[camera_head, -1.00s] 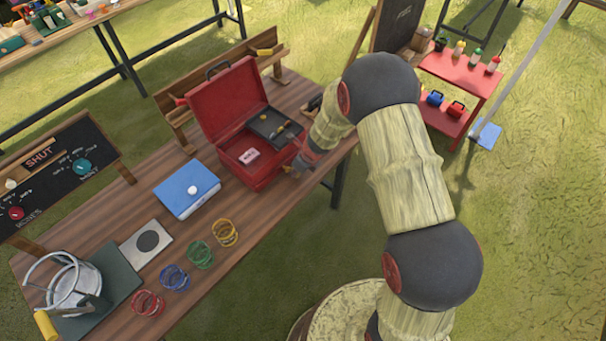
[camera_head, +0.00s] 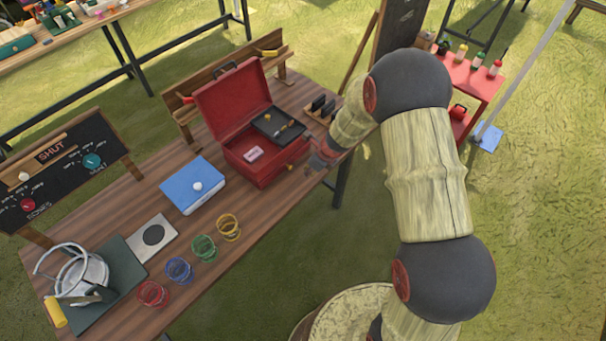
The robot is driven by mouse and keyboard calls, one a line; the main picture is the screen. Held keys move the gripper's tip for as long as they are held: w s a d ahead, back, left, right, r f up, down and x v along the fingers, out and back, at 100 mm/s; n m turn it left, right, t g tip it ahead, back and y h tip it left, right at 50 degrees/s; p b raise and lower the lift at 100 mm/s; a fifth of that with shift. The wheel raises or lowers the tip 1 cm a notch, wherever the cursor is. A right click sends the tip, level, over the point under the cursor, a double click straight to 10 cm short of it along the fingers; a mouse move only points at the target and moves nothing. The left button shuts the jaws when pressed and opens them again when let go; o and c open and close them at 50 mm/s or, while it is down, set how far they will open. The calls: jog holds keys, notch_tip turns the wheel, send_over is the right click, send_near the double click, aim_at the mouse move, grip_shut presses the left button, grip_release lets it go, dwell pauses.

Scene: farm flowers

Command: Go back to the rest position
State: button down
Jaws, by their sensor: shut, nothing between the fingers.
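My gripper (camera_head: 313,163) is at the right end of the wooden table, just right of the open red toolbox (camera_head: 265,172). It is small in the picture and partly hidden by my own wrist, and it looks shut and empty. My arm reaches in from the lower right and bends over the table's right edge. The toolbox has its lid up, with a dark tray and a pale pink block (camera_head: 254,153) inside.
The table (camera_head: 140,197) also holds a blue box (camera_head: 192,184), a grey plate with a dark disc (camera_head: 154,236), several coloured rings, a metal pot (camera_head: 80,272) and a chalkboard (camera_head: 62,165). A red shelf (camera_head: 478,80) stands at right. Grass at lower right is open.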

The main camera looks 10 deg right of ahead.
jog(key=s+d+r+n+t+h+b, duration=0.1)
jog(key=s+d+r+n+b, duration=0.1)
jog(key=s+r+n, duration=1.2)
jog(key=s+d+r+n+t+h+b, duration=0.1)
jog(key=s+r+n+b, duration=0.1)
jog(key=s+r+n, duration=1.2)
jog(key=s+r, duration=0.3)
jog(key=r, duration=0.2)
jog(key=shift+s+d+h+b, duration=0.15)
jog(key=shift+d+h+b, duration=0.2)
jog(key=shift+h, duration=0.05)
